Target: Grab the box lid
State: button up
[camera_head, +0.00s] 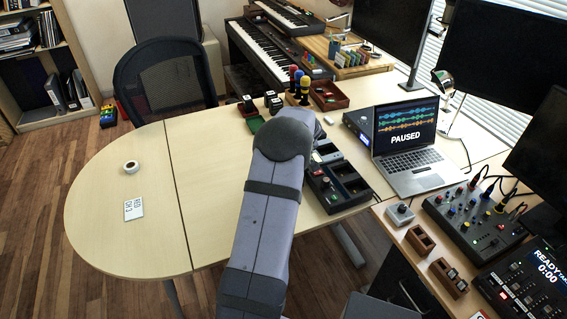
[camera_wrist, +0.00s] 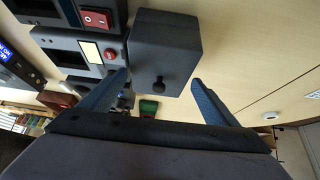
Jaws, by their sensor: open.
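In the wrist view a dark grey box-shaped piece (camera_wrist: 170,35) with a small black knob (camera_wrist: 158,84) shows just beyond my fingertips. It looks like the box lid, but I cannot tell lid from box here. My gripper (camera_wrist: 159,79) is open, with one blue finger on each side of the knob, apart from it. Nothing is held. In the head view my own arm hides the gripper and this piece.
A black device with open compartments (camera_head: 345,185) stands right of my arm, near the laptop (camera_head: 405,140). A switch panel (camera_wrist: 96,18) is close on the left in the wrist view. A tape roll (camera_head: 131,166) and a white card (camera_head: 133,207) lie left; the table around them is clear.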

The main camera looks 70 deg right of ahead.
jog(key=shift+p+x, duration=0.7)
jog(key=shift+x, duration=1.35)
jog(key=c, duration=0.7)
jog(key=shift+c, duration=0.2)
jog(key=shift+r, duration=0.2)
